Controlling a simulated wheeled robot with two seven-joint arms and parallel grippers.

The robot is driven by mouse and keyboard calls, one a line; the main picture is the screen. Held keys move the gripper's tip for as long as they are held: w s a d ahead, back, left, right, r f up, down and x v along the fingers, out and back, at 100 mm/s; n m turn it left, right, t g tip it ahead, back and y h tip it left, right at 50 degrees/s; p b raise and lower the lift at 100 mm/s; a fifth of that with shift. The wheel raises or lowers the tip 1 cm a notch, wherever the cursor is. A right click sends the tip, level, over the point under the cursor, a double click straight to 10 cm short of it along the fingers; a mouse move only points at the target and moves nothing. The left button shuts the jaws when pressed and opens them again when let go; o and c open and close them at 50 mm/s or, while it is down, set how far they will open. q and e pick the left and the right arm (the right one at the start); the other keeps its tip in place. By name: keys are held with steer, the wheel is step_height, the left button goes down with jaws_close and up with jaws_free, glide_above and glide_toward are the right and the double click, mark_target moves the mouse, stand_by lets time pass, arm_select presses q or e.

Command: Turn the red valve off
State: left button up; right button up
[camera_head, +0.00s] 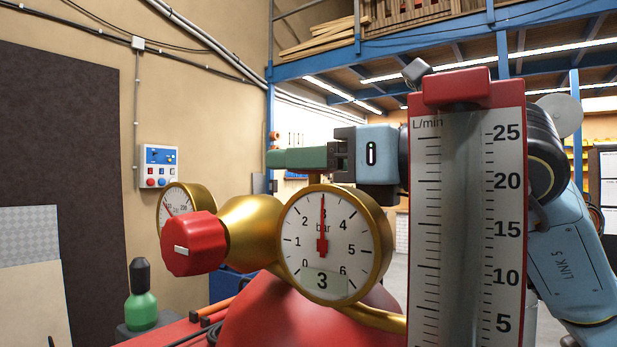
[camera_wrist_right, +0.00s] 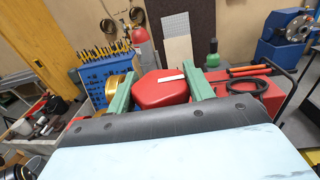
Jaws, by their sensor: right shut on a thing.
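My right gripper (camera_head: 274,158) comes in from the right with its green fingers level, above and behind the brass gauge. In the right wrist view, the red valve (camera_wrist_right: 160,92), an eight-sided knob with a white bar on top, sits between the two green fingers (camera_wrist_right: 158,80); the gripper is shut on it. A second red knob (camera_head: 193,246) with a white bar is on the brass regulator's left end, clear of the gripper. My left gripper is out of view.
The pressure gauge (camera_head: 323,240) reads about 3 bar. A tall flow meter (camera_head: 425,200) with a red cap stands close in front of my right arm. A smaller gauge (camera_head: 172,207) sits behind the regulator. A green bottle (camera_head: 141,310) stands at the lower left.

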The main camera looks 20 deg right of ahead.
steer(key=shift+m+t+h+b, duration=0.35)
steer(key=shift+m+t+h, duration=0.15)
steer(key=shift+h, duration=0.1)
steer(key=o, duration=1)
steer(key=b+v, duration=0.3)
steer(key=v, duration=1)
steer(key=shift+s, duration=0.2)
steer(key=shift+d, duration=0.1)
